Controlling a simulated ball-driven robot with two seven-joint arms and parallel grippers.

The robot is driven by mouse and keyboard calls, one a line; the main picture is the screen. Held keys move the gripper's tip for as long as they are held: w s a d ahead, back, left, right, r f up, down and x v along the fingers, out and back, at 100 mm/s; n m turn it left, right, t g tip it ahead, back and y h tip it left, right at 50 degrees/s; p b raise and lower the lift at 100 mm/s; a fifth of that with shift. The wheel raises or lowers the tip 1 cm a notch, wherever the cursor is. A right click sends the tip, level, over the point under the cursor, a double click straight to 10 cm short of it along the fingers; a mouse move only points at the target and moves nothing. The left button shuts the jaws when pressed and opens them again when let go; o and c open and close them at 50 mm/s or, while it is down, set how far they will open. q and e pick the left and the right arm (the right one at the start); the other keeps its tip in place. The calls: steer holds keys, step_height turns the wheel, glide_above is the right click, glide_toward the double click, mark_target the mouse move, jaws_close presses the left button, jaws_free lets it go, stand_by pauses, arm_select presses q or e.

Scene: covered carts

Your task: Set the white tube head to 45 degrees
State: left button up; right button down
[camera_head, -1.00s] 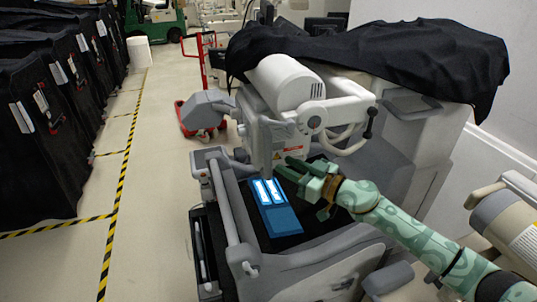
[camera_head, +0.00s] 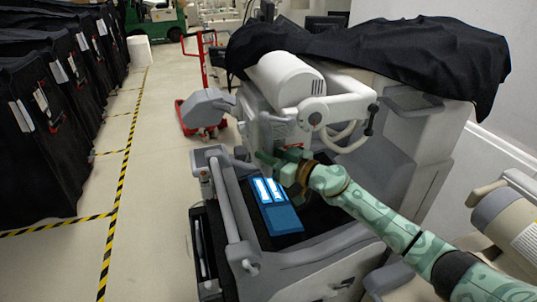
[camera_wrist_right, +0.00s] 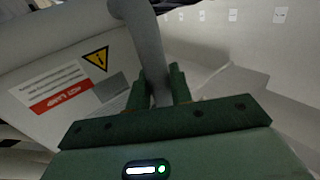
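The white tube head (camera_head: 285,80) is a rounded housing on the grey-and-white machine in the head view. A lighter box with a warning label sits below it, partly hidden by my right gripper (camera_head: 276,160). In the right wrist view, a pale panel (camera_wrist_right: 75,85) bears a yellow triangle and a red label. A grey curved bar (camera_wrist_right: 148,35) comes down between the two fingers of my right gripper (camera_wrist_right: 160,88). The fingers are close together and seem to press the bar from both sides. My left gripper is in neither view.
A blue-lit screen (camera_head: 277,205) lies below my right gripper. A black cloth (camera_head: 400,55) covers the machine's top. Covered carts (camera_head: 40,130) line the left. A red trolley (camera_head: 203,110) stands behind. The floor between carts and machine is clear.

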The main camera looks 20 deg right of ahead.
steer(key=shift+a+r+m, duration=0.2)
steer(key=shift+r+m, duration=0.05)
steer(key=shift+m, duration=0.05)
steer(key=a+r+m+t+p, duration=0.5)
steer(key=a+r+m, duration=0.1)
steer(key=r+m, duration=0.3)
steer(key=shift+r+t, duration=0.4)
steer(key=shift+r, duration=0.05)
steer(key=shift+s, duration=0.1)
stand_by(0.3)
steer(key=c, duration=1.6)
jaws_free()
steer(key=shift+f, duration=0.15)
